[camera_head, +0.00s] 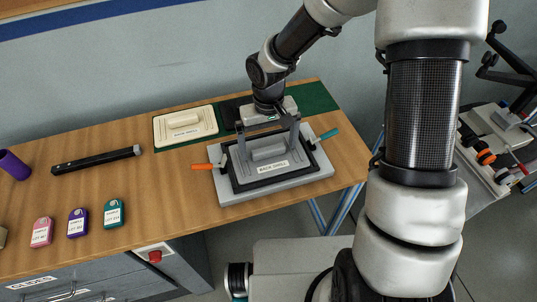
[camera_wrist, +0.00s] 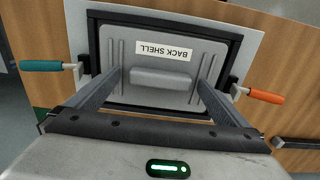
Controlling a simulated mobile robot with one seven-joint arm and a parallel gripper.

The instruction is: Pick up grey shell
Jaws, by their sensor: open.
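The grey shell (camera_head: 265,167) lies flat in a black frame on a light grey fixture plate (camera_head: 290,184). It bears a raised block and a "BACK SHELL" label, and it also shows in the wrist view (camera_wrist: 160,95). My gripper (camera_head: 268,145) is open above the shell, its fingers on either side of the raised block. In the wrist view the fingers (camera_wrist: 160,88) stand wide apart with the block between and beyond them. I cannot tell whether the fingertips touch the shell.
An orange-handled clamp (camera_head: 206,166) and a teal-handled clamp (camera_head: 326,135) flank the fixture. A cream shell (camera_head: 185,127) lies on a green mat behind left. A black bar (camera_head: 96,160) and several coloured tags (camera_head: 78,223) lie left.

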